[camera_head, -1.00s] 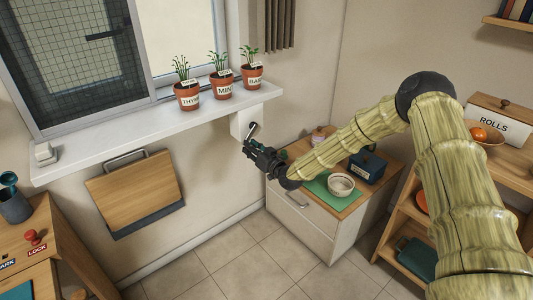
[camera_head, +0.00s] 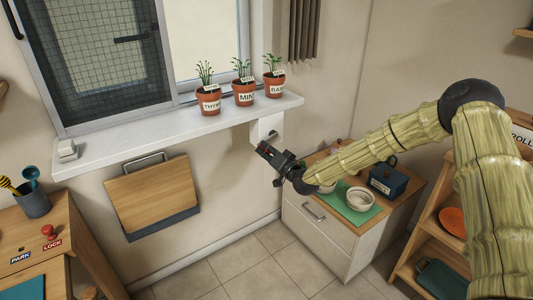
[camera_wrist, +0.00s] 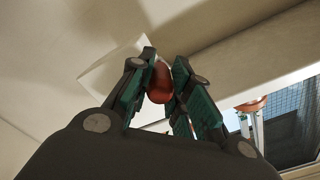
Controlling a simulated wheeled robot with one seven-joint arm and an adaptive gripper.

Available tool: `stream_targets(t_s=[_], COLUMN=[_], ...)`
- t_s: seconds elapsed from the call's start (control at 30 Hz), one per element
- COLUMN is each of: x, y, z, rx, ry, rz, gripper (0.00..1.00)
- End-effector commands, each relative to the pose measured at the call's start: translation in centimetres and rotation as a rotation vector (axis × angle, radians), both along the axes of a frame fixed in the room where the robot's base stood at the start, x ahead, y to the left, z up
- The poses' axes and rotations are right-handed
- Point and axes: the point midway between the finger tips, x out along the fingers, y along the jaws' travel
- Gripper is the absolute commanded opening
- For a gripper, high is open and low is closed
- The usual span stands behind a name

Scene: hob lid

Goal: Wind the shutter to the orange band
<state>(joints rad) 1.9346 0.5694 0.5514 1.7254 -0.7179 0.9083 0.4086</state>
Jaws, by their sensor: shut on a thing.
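A white box (camera_head: 268,126) is fixed under the right end of the window sill, with a small metal crank arm on its face. My gripper (camera_head: 262,150) is just below and in front of it. In the wrist view, the gripper's fingers (camera_wrist: 160,85) are shut on a reddish-brown crank knob (camera_wrist: 160,82). The pale box shows behind the fingers there. The window (camera_head: 110,50) shows a dark mesh panel at left. I cannot make out a shutter edge or an orange band.
Several-leaved herb pots marked THYME (camera_head: 208,103), MINT (camera_head: 243,94) and BASIL (camera_head: 274,85) stand on the white sill (camera_head: 150,128) above my gripper. A folded wooden board (camera_head: 150,195) hangs left. A cabinet (camera_head: 315,225) with bowls stands below right.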

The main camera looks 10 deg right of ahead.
Motion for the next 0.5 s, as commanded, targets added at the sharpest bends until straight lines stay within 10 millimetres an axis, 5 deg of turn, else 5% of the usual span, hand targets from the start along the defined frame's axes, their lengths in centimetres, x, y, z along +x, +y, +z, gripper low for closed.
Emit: stream_targets(t_s=[0.33, 0.37, 0.5], x=[-0.06, -0.06, -0.03], y=[0.08, 0.08, 0.05], z=[-0.02, -0.02, -0.01], rx=[0.001, 0.001, 0.001], ry=[0.001, 0.001, 0.001], rz=[0.001, 0.001, 0.001], gripper=[0.0, 0.23, 0.44])
